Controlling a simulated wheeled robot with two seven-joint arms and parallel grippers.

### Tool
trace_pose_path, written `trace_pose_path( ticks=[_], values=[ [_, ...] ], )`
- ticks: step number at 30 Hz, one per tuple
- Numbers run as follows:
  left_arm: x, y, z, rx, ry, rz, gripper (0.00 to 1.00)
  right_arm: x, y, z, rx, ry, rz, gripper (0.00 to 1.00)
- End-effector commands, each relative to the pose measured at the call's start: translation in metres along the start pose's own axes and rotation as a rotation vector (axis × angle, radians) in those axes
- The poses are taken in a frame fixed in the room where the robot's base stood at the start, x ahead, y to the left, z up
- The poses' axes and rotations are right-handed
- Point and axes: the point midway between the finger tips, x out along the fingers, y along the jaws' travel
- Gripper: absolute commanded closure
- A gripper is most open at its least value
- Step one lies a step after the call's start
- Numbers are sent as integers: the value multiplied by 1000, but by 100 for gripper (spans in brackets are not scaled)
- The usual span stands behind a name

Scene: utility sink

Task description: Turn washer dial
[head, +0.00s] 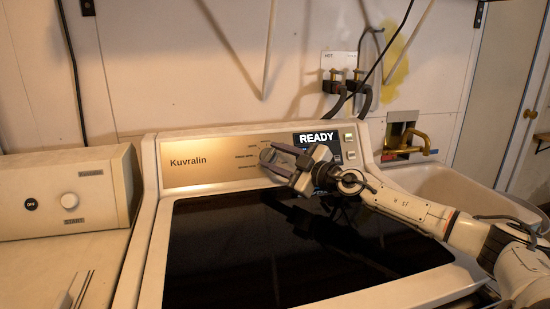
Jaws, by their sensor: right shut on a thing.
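The washer (210,210) stands in the middle with a dark glass lid and a raised back panel. The panel bears the name Kuvralin and a lit display (317,138) that reads READY. The washer dial (267,155) is on the panel, left of the display, and is partly hidden by my gripper. My right gripper (280,159) comes in from the right and is shut on the dial, with its fingers on either side of it. The dial's pointer cannot be made out. My left gripper is not in view.
A second machine (95,195) with a white START knob stands at the left. A sink (470,185) with a brass faucet (408,142) is at the right. Hoses and valves (345,85) hang on the wall behind the washer. The space above the lid's left part is clear.

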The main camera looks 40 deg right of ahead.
Motion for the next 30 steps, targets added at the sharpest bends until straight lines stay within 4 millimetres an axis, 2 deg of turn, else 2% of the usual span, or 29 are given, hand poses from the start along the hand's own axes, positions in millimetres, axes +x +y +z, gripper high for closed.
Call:
trace_pose_path(
  ticks=[8,17,24,30],
  values=[
    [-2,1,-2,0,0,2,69,0,3,-1,-83,0,-77,84],
    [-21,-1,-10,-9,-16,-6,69,1,10,-6,-255,-1,-236,84],
    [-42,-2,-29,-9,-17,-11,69,1,11,-6,-382,0,-354,84],
    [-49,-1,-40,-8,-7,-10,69,2,9,-4,-456,1,-423,84]
  ],
)
